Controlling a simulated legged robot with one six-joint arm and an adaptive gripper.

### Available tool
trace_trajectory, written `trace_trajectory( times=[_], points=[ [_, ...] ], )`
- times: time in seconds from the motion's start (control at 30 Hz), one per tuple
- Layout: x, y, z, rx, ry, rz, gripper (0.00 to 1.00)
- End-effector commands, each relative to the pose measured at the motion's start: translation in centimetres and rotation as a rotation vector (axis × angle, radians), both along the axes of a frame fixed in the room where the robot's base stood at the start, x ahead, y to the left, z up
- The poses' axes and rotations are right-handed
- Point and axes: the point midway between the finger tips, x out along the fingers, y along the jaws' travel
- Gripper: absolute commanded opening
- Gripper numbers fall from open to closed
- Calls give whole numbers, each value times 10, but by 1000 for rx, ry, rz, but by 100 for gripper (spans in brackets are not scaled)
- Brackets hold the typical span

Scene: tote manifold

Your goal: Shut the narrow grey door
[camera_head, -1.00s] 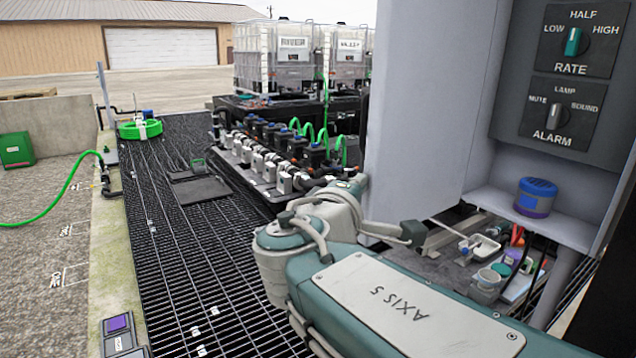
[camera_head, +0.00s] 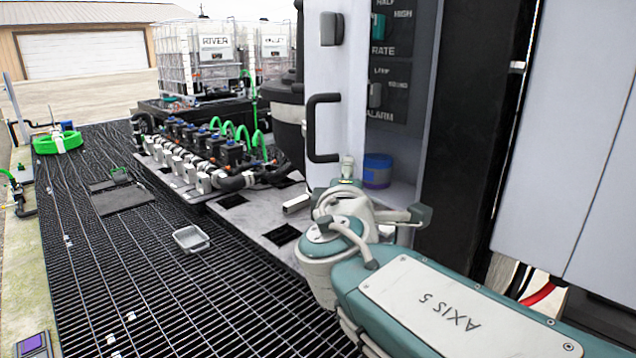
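The narrow grey door (camera_head: 336,75) stands open in the middle of the head view, its face turned towards me. It has a black bar handle (camera_head: 314,128) and a dark grey block above it. Behind it, the cabinet interior shows, with the RATE knob (camera_head: 379,26), the ALARM knob (camera_head: 376,95) and a blue and purple round container (camera_head: 377,171) on a shelf. My arm's end, my gripper (camera_head: 385,213), is in front of the door's lower part. Its fingers are hard to make out, and I see nothing held. I cannot tell whether it touches the door.
A black upright (camera_head: 465,130) and large grey panels (camera_head: 568,130) stand close on the right. A manifold with several valves and green hoses (camera_head: 215,150) is left of the door. A small clear tray (camera_head: 191,238) lies on the dark grating (camera_head: 150,290), which is mostly open on the left.

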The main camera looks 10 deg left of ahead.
Motion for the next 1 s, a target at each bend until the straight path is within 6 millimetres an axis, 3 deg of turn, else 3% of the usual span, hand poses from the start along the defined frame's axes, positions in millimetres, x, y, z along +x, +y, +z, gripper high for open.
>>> trace_trajectory(
  times=[0.1, 0.33, 0.53, 1.0],
  points=[
    [9, -33, 2, 6, -2, -8, 0],
    [30, -67, 2, 8, 0, -4, 0],
    [40, -75, 1, 7, 0, 2, 0],
    [40, -77, 2, 9, -1, 3, 0]
  ],
)
